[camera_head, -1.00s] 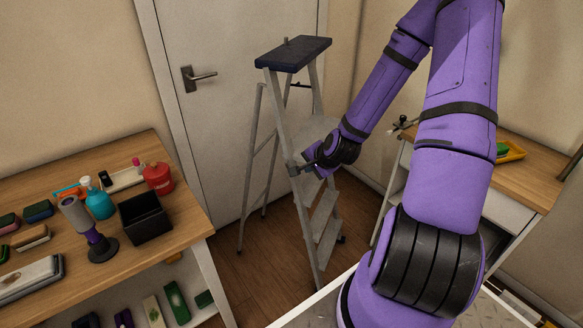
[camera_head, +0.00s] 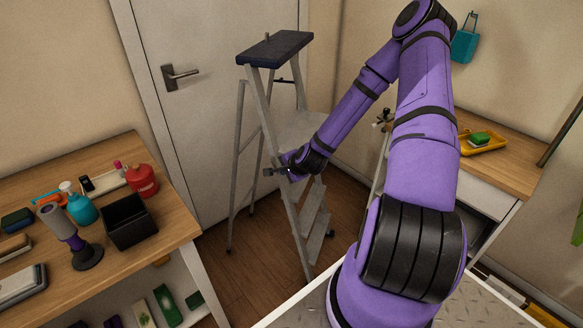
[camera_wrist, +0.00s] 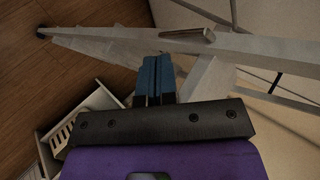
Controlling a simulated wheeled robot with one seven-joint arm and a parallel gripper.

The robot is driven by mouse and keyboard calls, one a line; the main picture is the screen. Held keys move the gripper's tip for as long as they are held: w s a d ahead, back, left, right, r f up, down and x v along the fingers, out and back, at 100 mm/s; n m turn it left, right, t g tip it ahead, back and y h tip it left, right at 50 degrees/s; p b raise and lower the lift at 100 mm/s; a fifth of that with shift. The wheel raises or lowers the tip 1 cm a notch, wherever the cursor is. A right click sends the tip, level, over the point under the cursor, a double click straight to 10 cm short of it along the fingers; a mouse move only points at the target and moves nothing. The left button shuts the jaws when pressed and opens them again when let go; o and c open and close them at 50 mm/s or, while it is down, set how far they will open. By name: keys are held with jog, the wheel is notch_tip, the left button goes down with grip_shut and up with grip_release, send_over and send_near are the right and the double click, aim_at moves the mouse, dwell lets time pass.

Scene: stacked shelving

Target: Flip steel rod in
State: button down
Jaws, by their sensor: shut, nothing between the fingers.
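A grey metal stepladder (camera_head: 300,125) with a dark blue top stands open in front of the door. A short steel rod-like piece (camera_wrist: 189,35) lies along the ladder's side rail in the wrist view; I cannot tell how it is fixed. Another short rod (camera_head: 267,37) sticks up from the ladder's top. My gripper (camera_head: 272,171) is beside the ladder's near side rail at mid height. Its two blue fingers (camera_wrist: 155,62) are closed together with nothing between them. They point at the rail just beside the steel piece; whether they touch it is unclear.
A wooden table (camera_head: 120,160) with bottles and a black bin (camera_head: 129,221) stands left. A cabinet (camera_head: 500,165) with a yellow tray (camera_head: 482,146) stands right. A door (camera_head: 205,110) is behind the ladder. Some wooden floor (camera_head: 240,270) is clear beside the ladder.

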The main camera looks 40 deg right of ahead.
aim_at(275, 164)
jog(key=shift+w+f, duration=0.2)
jog(key=shift+w, duration=0.95)
jog(key=shift+w+f, duration=0.15)
jog(key=shift+w, duration=0.95)
jog(key=shift+w+d+r, duration=0.15)
jog(key=shift+w+d, duration=0.1)
jog(key=shift+d, duration=0.15)
jog(key=shift+a, duration=0.1)
jog(key=shift+s+a+f, duration=0.35)
jog(key=shift+s+a, duration=0.1)
jog(key=shift+a, duration=0.05)
jog(key=shift+s, duration=0.15)
